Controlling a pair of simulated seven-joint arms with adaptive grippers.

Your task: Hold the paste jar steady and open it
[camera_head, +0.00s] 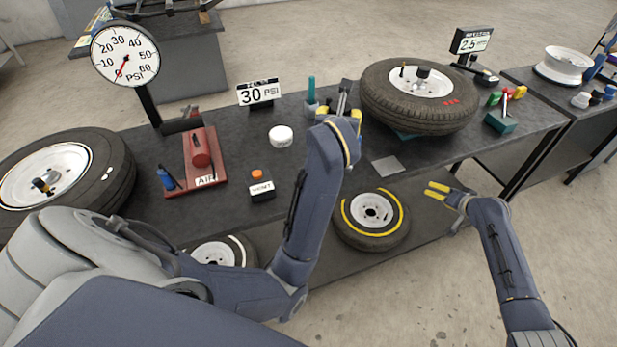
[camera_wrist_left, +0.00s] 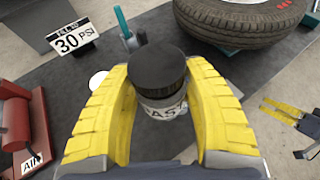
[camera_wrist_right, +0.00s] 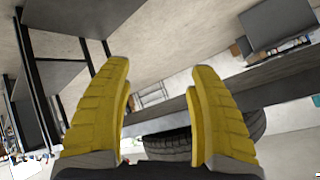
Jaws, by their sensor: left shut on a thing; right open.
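The paste jar (camera_wrist_left: 161,108) is between the yellow fingers of my left gripper (camera_wrist_left: 160,85) in the left wrist view. It has a wide black lid (camera_wrist_left: 156,66) on top and a white label with partly hidden dark letters. My left gripper is shut on the jar's body, below the lid. In the head view my left gripper (camera_head: 343,118) is over the workbench, and my wrist hides most or all of the jar. My right gripper (camera_head: 436,190) is open and empty, off the bench's front edge. It also shows open in the right wrist view (camera_wrist_right: 162,85).
On the workbench (camera_head: 235,208), a large tire (camera_head: 422,95) stands behind and right of my left gripper. A yellow-striped wheel (camera_head: 371,214) lies on the lower shelf.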

